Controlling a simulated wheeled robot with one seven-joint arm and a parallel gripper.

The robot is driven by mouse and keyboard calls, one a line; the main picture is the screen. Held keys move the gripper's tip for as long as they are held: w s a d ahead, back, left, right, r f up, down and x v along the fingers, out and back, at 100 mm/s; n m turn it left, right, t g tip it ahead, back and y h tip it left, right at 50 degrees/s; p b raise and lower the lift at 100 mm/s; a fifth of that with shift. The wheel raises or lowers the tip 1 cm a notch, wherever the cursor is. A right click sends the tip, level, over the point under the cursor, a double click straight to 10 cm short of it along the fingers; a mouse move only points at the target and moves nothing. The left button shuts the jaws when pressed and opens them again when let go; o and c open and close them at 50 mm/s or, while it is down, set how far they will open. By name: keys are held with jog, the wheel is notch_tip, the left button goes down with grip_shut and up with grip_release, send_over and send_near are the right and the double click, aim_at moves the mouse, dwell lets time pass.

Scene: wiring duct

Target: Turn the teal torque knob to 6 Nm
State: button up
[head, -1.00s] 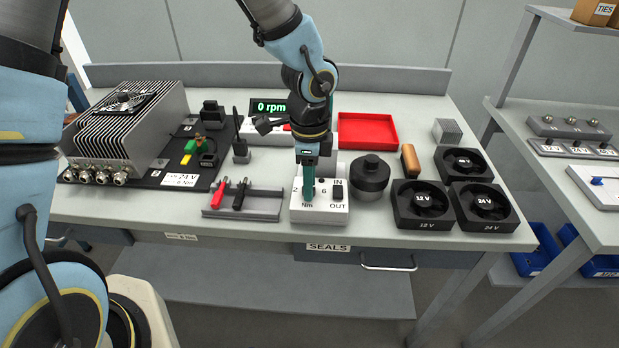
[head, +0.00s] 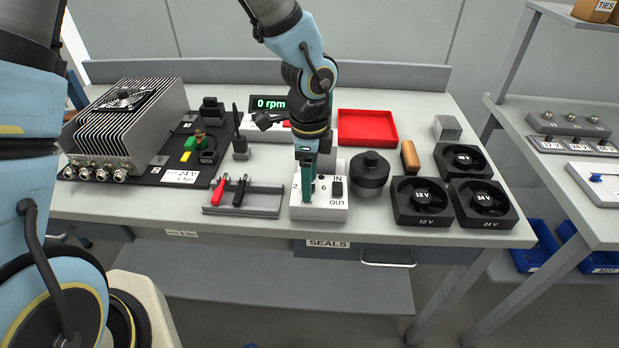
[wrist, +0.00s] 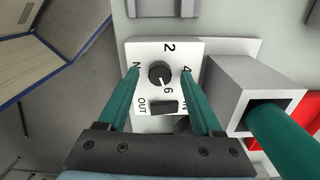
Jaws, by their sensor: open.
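The torque knob (wrist: 160,72) is a small round knob on a white box (head: 320,211) near the table's front edge. It looks black, not teal. The box carries the marks 2, 4, 6 and Nm around the knob and an IN/OUT rocker switch (wrist: 164,107). In the wrist view the knob's white pointer mark faces the 6. My gripper (wrist: 160,71) is open, with one teal finger on each side of the knob and a visible gap to it. In the head view my gripper (head: 307,190) is over the box and partly hides its dial.
A teal cylinder (wrist: 285,140) stands in a grey square holder (wrist: 240,90) close beside the box. A black round part (head: 370,172) sits right of the box, with fans (head: 421,203) beyond. A rack with red and black probes (head: 245,203) is left. A red tray (head: 367,128) lies behind.

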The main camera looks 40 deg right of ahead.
notch_tip(320, 180, up, 11)
jog(key=shift+b, duration=0.35)
jog(key=shift+f, duration=0.15)
dwell(0.5)
jog(key=w+a+n, duration=0.6)
jog(key=a, duration=0.3)
jog(key=w+a+n, duration=0.6)
jog(key=a, duration=0.2)
jog(key=a+n+t, duration=0.1)
jog(key=a+n, duration=1.3)
jog(key=a, duration=0.4)
jog(key=shift+w+a+f+t, duration=0.2)
jog(key=shift+w+a+t, duration=0.1)
jog(key=shift+w, duration=0.05)
